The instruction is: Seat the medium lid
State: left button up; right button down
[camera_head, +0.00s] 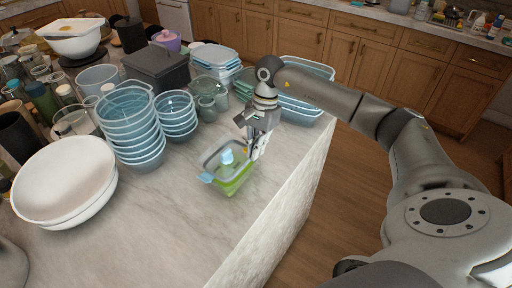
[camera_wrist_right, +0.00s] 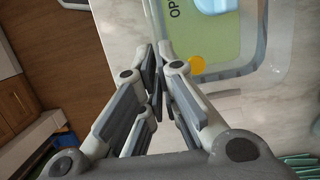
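A clear rectangular food container (camera_head: 236,187) with green contents stands on the marble island, near its right edge. A see-through lid (camera_head: 213,160) with a light blue patch and a blue side tab lies over its top; I cannot tell whether it is pressed down all round. The container's corner with green and a yellow disc also shows in the right wrist view (camera_wrist_right: 245,72). My right gripper (camera_head: 254,155) is at the container's far right side; in the wrist view its fingers (camera_wrist_right: 157,62) are close together with nothing visible between them. My left gripper is out of view.
Stacked blue bowls (camera_head: 130,125), white bowls (camera_head: 62,185) and jars crowd the left side. A dark box (camera_head: 157,68), stacked lidded containers (camera_head: 215,57) and larger blue-rimmed containers (camera_head: 300,108) stand behind. Bare marble (camera_head: 150,220) lies in front; the island edge drops off at right.

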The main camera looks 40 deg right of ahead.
jog(key=shift+b, duration=0.8)
dwell(1.4)
jog(key=shift+f+b, duration=0.9)
jog(key=shift+f, duration=0.1)
jog(key=c, duration=2.2)
grip_release()
jog(key=o, duration=0.6)
jog(key=shift+o, duration=0.2)
jog(key=v, duration=1.2)
